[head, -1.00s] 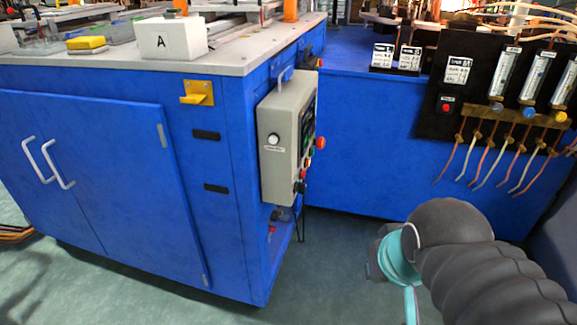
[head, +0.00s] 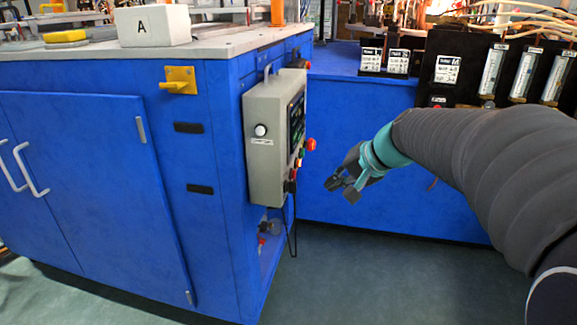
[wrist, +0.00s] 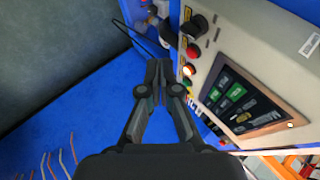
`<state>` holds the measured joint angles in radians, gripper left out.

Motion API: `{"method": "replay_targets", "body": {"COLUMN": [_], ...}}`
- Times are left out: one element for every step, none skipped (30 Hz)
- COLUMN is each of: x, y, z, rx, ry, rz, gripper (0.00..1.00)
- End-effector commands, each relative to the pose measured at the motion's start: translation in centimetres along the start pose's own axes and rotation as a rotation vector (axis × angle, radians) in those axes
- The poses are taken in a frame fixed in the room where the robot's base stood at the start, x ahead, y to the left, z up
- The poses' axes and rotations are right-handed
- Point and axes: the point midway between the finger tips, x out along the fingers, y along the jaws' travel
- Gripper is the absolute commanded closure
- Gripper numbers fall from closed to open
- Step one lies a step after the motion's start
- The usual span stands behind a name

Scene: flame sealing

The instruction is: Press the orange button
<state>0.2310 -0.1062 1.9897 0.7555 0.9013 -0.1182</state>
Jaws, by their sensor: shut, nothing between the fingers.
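The grey control box (head: 265,145) hangs on the corner of the blue cabinet, with its button face turned to the right. In the wrist view, the face of the box (wrist: 255,60) shows a column of buttons. A lit orange button (wrist: 188,70) sits between a red button (wrist: 193,51) and a green button (wrist: 187,82). My gripper (head: 340,190) is to the right of the box in the head view, apart from it. In the wrist view, my gripper (wrist: 158,66) is shut and empty, its fingertips left of the orange button without visible contact.
A black knob (wrist: 195,26) and a screen (wrist: 240,100) share the box face. A red mushroom button (head: 311,144) sticks out from the box. The blue cabinet (head: 90,180) stands left; a blue panel (head: 350,120) is behind my gripper. A dark cable hangs below the box.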

Motion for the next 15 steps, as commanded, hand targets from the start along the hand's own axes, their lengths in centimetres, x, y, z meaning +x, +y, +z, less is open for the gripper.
{"method": "replay_targets", "body": {"x": [2.2,2.9,3.9,4.5,5.0,5.8,6.2,6.6,7.1,7.4,7.6,7.8,7.9,8.0,8.1], "y": [1.1,1.3,1.6,1.8,2.1,2.4,2.7,3.0,3.2,3.5,3.6,3.8,3.9,3.9,4.0], "z": [-2.0,-3.2,-4.7,-5.8,-6.9,-8.1,-9.0,-9.8,-10.8,-11.3,-11.9,-12.4,-12.7,-13.0,-13.2], "rx": [0.051,0.079,0.112,0.136,0.16,0.187,0.206,0.223,0.242,0.254,0.265,0.276,0.283,0.288,0.292], "ry": [0.007,0.014,0.022,0.029,0.036,0.045,0.051,0.057,0.065,0.069,0.074,0.078,0.081,0.083,0.085], "rz": [-0.034,-0.056,-0.085,-0.105,-0.125,-0.148,-0.165,-0.18,-0.197,-0.207,-0.218,-0.227,-0.234,-0.239,-0.243], "gripper": [1.0,1.0,1.0,1.0,1.0,1.0,1.0,1.0,1.0,1.0,1.0,1.0,1.0,1.0,1.0]}}
